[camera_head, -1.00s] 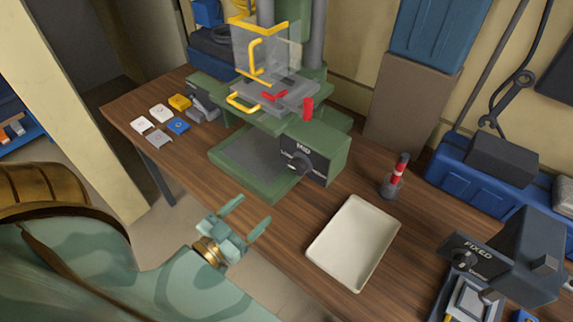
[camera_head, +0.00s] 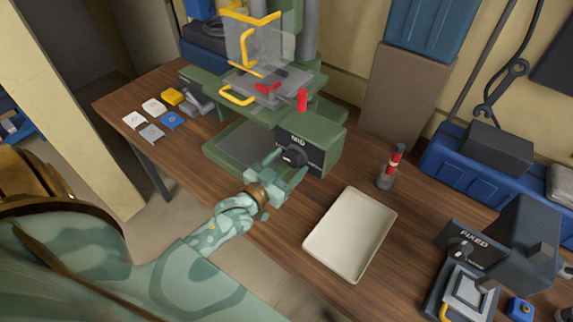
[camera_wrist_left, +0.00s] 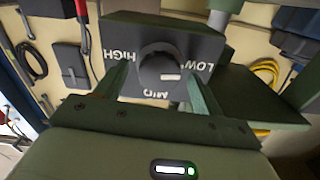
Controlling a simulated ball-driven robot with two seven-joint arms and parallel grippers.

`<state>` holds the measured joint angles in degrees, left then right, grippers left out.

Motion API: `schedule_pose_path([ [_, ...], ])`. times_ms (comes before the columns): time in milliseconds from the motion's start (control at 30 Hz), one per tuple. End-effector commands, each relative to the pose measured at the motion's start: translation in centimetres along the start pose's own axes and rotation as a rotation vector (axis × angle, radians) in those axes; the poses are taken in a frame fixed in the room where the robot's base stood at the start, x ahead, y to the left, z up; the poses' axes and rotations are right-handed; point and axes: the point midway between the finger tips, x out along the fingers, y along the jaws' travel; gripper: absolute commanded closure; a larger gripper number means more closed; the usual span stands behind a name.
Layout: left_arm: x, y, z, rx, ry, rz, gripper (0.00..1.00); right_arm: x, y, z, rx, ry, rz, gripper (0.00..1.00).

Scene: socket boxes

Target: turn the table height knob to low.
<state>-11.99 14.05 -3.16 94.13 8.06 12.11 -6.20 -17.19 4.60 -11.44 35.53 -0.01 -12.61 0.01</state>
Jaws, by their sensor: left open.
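The table height knob (camera_head: 292,157) is a dark round knob on the black front panel of the green machine (camera_head: 322,150). In the left wrist view the knob (camera_wrist_left: 163,72) has HIGH at its left, LOW at its right and MID below, with a white mark right of and slightly below its centre. I cannot tell its exact setting. My left gripper (camera_head: 287,167) is at the panel, open, its two fingers (camera_wrist_left: 162,88) on either side of the knob. Whether they touch it is unclear. My right gripper is not in view.
A cream tray (camera_head: 351,234) lies right of my left arm. A second device with a FIXED panel (camera_head: 464,247) is at the right. Several small coloured blocks (camera_head: 172,121) lie at the table's left.

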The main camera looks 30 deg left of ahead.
Motion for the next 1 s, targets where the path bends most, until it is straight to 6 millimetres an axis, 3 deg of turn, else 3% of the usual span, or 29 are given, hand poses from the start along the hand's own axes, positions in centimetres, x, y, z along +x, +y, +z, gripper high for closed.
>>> schedule_pose_path([
  [100, 0.0, 0.0, 0.0, 0.000, 0.000, 0.000, 0.32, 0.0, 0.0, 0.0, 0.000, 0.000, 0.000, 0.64],
  [267, 0.0, 0.0, 0.0, 0.000, 0.000, 0.000, 0.74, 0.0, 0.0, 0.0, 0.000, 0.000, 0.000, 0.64],
  [300, 0.0, 0.0, 0.0, 0.000, 0.000, 0.000, 0.76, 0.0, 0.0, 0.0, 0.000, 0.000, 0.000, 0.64],
  [567, -0.1, 0.0, -0.3, -0.061, 0.000, 0.000, 0.76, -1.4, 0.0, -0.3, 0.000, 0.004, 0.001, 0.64],
  [800, -0.1, 0.0, 0.0, -0.068, 0.001, 0.000, 0.76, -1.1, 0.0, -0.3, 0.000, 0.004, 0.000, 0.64],
  [833, -0.1, 0.0, 0.0, -0.068, 0.001, 0.000, 0.45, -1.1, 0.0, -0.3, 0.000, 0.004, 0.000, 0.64],
  [867, -0.1, 0.0, 0.0, -0.068, 0.001, 0.000, 0.37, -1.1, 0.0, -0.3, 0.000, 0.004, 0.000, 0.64],
  [900, -0.1, 0.0, 0.0, -0.068, 0.001, 0.000, 0.32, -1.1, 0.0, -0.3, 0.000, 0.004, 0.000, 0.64],
  [1000, -0.1, 0.0, 0.0, -0.067, 0.001, 0.000, 0.32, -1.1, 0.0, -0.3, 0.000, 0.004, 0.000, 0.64],
])
